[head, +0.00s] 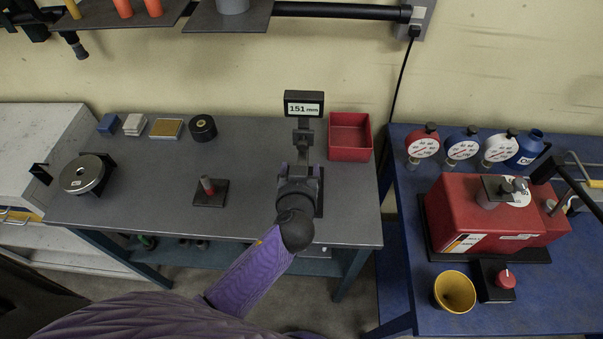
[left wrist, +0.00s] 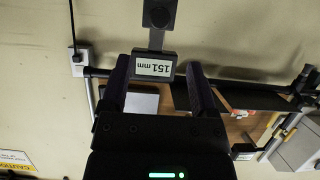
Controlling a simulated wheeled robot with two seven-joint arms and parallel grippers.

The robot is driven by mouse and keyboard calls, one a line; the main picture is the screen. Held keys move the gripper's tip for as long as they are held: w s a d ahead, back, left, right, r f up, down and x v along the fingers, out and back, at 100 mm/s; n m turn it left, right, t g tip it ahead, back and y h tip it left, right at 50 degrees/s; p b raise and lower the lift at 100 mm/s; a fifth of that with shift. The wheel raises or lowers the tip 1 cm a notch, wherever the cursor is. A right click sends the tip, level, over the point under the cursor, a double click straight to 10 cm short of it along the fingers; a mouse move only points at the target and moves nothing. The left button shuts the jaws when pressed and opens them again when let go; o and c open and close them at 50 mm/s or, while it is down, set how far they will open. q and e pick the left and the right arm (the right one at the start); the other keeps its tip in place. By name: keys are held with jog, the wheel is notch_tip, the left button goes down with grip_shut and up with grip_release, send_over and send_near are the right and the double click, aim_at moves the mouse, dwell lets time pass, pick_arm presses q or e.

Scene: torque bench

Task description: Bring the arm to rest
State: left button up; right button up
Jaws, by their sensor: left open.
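My left arm (head: 245,275), purple with dark joints, reaches up from the bottom of the head view over the grey bench. Its gripper (head: 301,170) is at the right part of the bench, in front of a dark stand with a display (head: 304,105) reading 151 mm. In the left wrist view the two fingers of the gripper (left wrist: 158,78) are apart, with nothing held between them. The display (left wrist: 154,66) shows upside down beyond and between the fingertips. The arm hides the lower part of the stand. My right gripper is in neither view.
A red open bin (head: 350,154) stands right of the stand. A small dark base with an upright post (head: 209,191) is on the bench to the left. The blue bench (head: 550,323) at right carries gauges, a red machine (head: 465,215) and a yellow cup (head: 455,291).

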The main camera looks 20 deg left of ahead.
pick_arm(q)
jog(key=s+a+m+g+h, duration=0.2)
jog(key=s+m+g+h, duration=0.25)
jog(key=s+g, duration=1.1)
jog(key=s+f+t+b, duration=0.2)
jog(key=s+f+b, duration=0.3)
jog(key=f, duration=0.9)
jog(key=s+f+t+b, duration=0.25)
jog(key=f+b, duration=0.45)
jog(key=f, duration=0.8)
jog(key=s+a+f+b, duration=0.1)
jog(key=s+f+b, duration=0.4)
jog(key=f, duration=0.6)
jog(key=s+a+f+m+g+y+b, duration=0.1)
jog(key=s+a+f+b, duration=0.1)
jog(key=s+f+b, duration=0.3)
jog(key=s+f, duration=0.4)
jog(key=f, duration=0.2)
jog(key=shift+a+g+b, duration=0.2)
jog(key=shift+g+b, duration=0.1)
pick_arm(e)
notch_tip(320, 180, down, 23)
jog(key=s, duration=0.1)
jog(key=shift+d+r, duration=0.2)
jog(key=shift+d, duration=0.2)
pick_arm(q)
jog(key=shift+s+f, duration=0.1)
